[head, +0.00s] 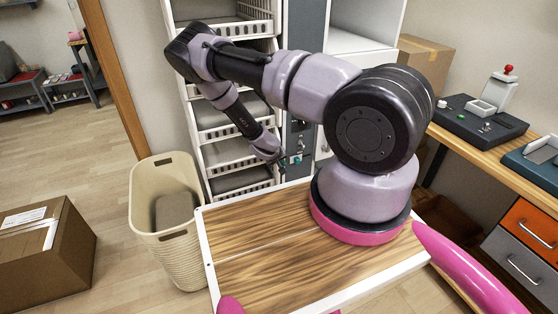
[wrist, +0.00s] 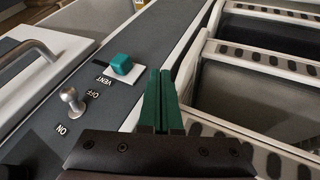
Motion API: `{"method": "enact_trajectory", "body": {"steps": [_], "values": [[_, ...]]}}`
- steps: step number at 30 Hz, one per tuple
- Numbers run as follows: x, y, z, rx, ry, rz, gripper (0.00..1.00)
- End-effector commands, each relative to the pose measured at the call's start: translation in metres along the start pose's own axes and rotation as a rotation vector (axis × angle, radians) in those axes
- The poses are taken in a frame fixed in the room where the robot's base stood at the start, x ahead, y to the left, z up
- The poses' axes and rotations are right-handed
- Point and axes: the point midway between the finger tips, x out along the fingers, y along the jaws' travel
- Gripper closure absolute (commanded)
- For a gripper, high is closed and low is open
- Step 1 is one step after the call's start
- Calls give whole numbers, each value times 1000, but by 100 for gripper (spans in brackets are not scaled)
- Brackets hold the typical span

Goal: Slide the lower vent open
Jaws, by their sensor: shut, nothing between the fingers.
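In the wrist view a teal cube knob (wrist: 121,63) sits on a small white plate beside the word VENT, on a dark grey panel strip (wrist: 150,40). My gripper (wrist: 160,72) has its two green fingers shut together with nothing between them. The fingertips are just right of the knob in the picture; whether they touch it is unclear. In the head view my gripper (head: 283,161) is low in front of the grey panel, by the rack, and the vent is too small there to make out clearly. Only one vent knob shows in the wrist view.
A metal toggle switch (wrist: 72,98) marked ON and OFF stands near the vent. A metal handle (wrist: 30,52) is at the left. White slotted drawers (wrist: 262,55) lie to the right. A beige bin (head: 165,215) and a wooden-topped surface (head: 250,270) are below the arm.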

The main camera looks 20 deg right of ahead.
Motion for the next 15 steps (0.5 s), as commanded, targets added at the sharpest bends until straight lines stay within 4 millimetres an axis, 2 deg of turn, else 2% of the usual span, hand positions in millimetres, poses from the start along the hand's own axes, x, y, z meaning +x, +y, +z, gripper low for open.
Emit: {"method": "enact_trajectory", "body": {"steps": [1,6,15], "values": [[4,11,0,4,-2,3,100],[13,29,0,2,-1,1,100],[16,35,0,1,0,0,100]]}}
